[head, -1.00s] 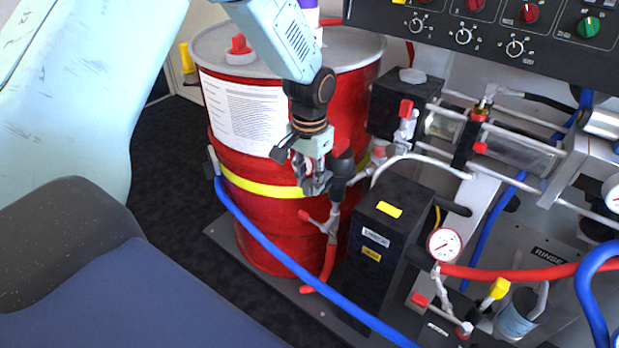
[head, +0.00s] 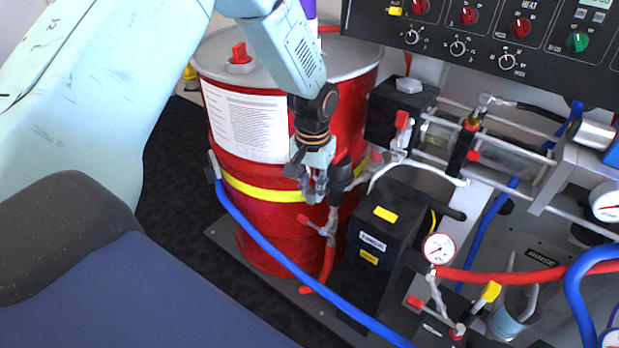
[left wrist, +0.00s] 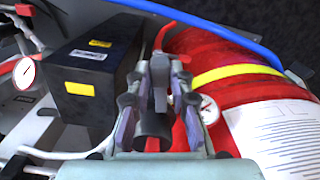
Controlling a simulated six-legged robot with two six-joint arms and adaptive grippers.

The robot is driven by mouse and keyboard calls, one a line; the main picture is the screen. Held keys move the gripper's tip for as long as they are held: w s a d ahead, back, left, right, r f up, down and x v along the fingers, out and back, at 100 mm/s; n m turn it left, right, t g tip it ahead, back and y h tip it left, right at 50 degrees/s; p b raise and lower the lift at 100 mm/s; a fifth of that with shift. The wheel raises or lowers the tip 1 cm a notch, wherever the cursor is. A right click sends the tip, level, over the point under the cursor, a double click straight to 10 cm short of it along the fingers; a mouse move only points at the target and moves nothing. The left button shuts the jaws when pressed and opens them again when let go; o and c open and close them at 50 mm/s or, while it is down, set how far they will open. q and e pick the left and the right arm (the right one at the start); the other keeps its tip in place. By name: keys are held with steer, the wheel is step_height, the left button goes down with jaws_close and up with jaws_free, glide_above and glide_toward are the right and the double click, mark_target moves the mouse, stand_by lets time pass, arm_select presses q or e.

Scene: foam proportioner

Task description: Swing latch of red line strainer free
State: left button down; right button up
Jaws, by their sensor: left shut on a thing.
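The red line strainer (head: 341,178) shows as a dark body beside the red drum, in the middle of the head view. In the left wrist view its dark round end (left wrist: 152,132) lies between my fingers. My left gripper (head: 318,188) is at the strainer's left side, in front of the drum. In the left wrist view my left gripper (left wrist: 160,78) is closed around a small grey bar, the latch (left wrist: 160,98). The fingers hide part of the latch, and I cannot tell how far it is swung. My right gripper is not in view.
The red drum (head: 285,225) with a yellow band stands behind the gripper. A black box (head: 385,245) is close on the right. A red-handled valve (head: 318,225) is just below. A blue hose (head: 270,250) crosses in front. A pressure gauge (head: 438,249) is further right.

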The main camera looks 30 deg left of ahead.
arm_select(q)
steer(key=shift+w+d+n+p, duration=0.5)
steer(key=shift+n+p, duration=0.9)
steer(key=shift+n, duration=0.5)
steer(key=shift+w+d+n+p, duration=0.35)
steer(key=shift+d+n+p, duration=0.25)
steer(key=shift+n+p, duration=1.05)
steer(key=shift+w+d+n+p, duration=0.5)
steer(key=shift+n+p, duration=0.65)
steer(key=shift+n, duration=1)
steer(key=c, duration=1.2)
jaws_free()
step_height(320, 180, up, 12)
